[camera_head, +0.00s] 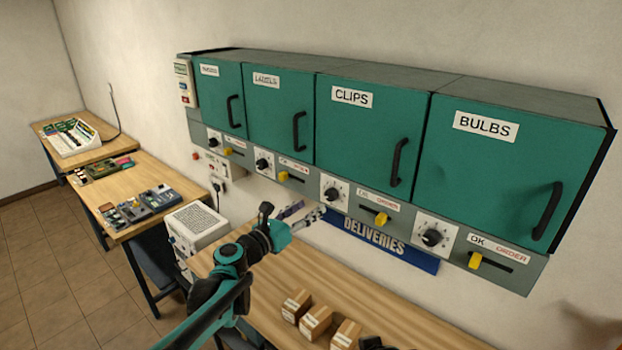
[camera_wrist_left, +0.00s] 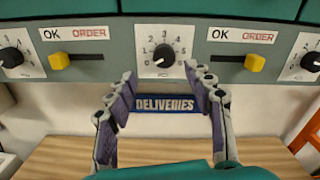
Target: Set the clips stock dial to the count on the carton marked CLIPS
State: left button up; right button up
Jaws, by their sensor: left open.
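The CLIPS cupboard (camera_head: 365,125) is a shut green door on the wall unit. Below its left edge is the clips dial (camera_head: 333,195), a black knob on a white numbered plate. In the left wrist view the same dial (camera_wrist_left: 163,56) is straight ahead, with its pointer too small to read surely. My left gripper (camera_head: 306,213) is open and empty, just below and left of the dial. Its two fingers (camera_wrist_left: 160,88) point forward, apart from the knob. Three small cartons (camera_head: 316,322) stand on the bench; their markings are too small to read.
More dials, such as the bulbs dial (camera_head: 433,236), and yellow sliders (camera_head: 381,218) line the strip. A blue DELIVERIES sign (camera_head: 375,240) is below on the wall. A white box (camera_head: 197,226) stands left of the bench (camera_head: 270,290).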

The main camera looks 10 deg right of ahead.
aim_at(328, 196)
pick_arm(q)
jog(key=p+x, duration=0.1)
jog(key=x, duration=0.6)
jog(key=shift+s+d, duration=0.1)
jog(key=shift+d, duration=0.15)
jog(key=shift+s, duration=0.1)
jog(key=shift+r, duration=0.1)
jog(key=c, duration=1.2)
